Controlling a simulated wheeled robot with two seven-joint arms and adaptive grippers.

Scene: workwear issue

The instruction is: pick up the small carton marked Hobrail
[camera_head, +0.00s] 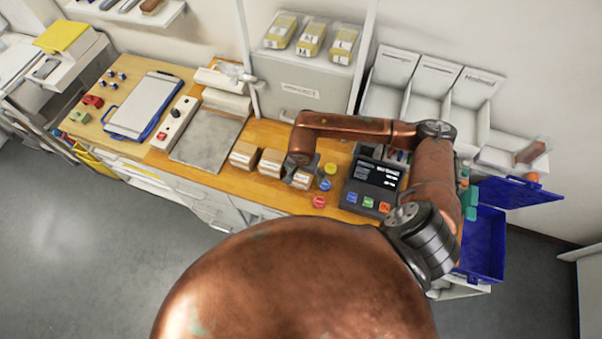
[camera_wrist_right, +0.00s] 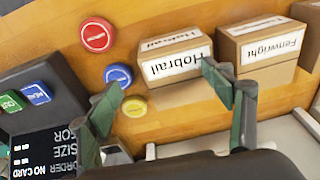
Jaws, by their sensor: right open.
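The small carton marked Hobrail (camera_wrist_right: 172,72) is a brown box with white labels, standing on the wooden counter. In the head view the Hobrail carton (camera_head: 300,180) is the rightmost of three and is partly hidden by my right gripper (camera_head: 302,169). In the right wrist view my right gripper (camera_wrist_right: 162,80) is open and empty. One finger is to the left of the carton; the other overlaps its right edge. I cannot tell whether either finger touches it. My left gripper is not in view.
A carton marked Fenwright (camera_wrist_right: 268,48) stands close beside Hobrail. A third carton (camera_head: 243,155) is further left. Red (camera_head: 319,201), blue (camera_head: 325,185) and yellow (camera_head: 330,169) round pieces and a dark terminal (camera_head: 372,181) are to the right. A grey plate (camera_head: 208,137) lies left.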

